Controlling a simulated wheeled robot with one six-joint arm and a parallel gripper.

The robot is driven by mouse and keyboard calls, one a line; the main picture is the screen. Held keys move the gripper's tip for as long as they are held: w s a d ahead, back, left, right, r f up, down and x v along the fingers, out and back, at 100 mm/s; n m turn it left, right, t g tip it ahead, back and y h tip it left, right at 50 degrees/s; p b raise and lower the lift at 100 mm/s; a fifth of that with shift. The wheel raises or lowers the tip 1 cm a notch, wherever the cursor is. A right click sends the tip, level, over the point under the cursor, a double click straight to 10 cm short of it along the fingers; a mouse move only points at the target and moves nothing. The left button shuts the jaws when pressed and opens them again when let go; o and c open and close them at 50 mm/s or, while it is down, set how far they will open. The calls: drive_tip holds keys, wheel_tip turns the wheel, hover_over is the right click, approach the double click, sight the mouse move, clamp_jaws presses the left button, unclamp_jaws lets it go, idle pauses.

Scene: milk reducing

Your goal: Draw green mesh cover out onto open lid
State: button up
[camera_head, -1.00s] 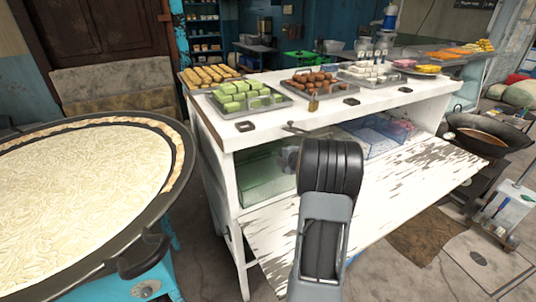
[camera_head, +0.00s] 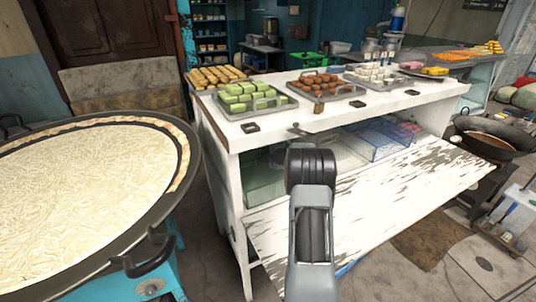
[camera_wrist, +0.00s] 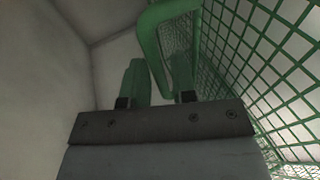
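The green mesh cover (camera_wrist: 255,60) fills the right of the wrist view, with a thick green handle loop (camera_wrist: 152,38) at its upper middle. My gripper (camera_wrist: 155,82) shows from behind, its two fingers apart. One leg of the handle comes down between them, close to the right finger; I cannot tell whether they touch. In the head view, the open lid (camera_head: 385,190) is a worn white panel sloping out from the front of the white counter (camera_head: 225,120).
Pale inner walls (camera_wrist: 35,80) lie left of my gripper. The shelf under the counter holds a clear blue bin (camera_head: 385,140). Trays of green sweets (camera_head: 250,95) and brown sweets (camera_head: 318,82) stand on top. A large pan (camera_head: 85,190) is at left.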

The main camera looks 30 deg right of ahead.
drive_tip(key=shift+c, duration=0.3)
clamp_jaws()
drive_tip(key=shift+s, duration=0.1)
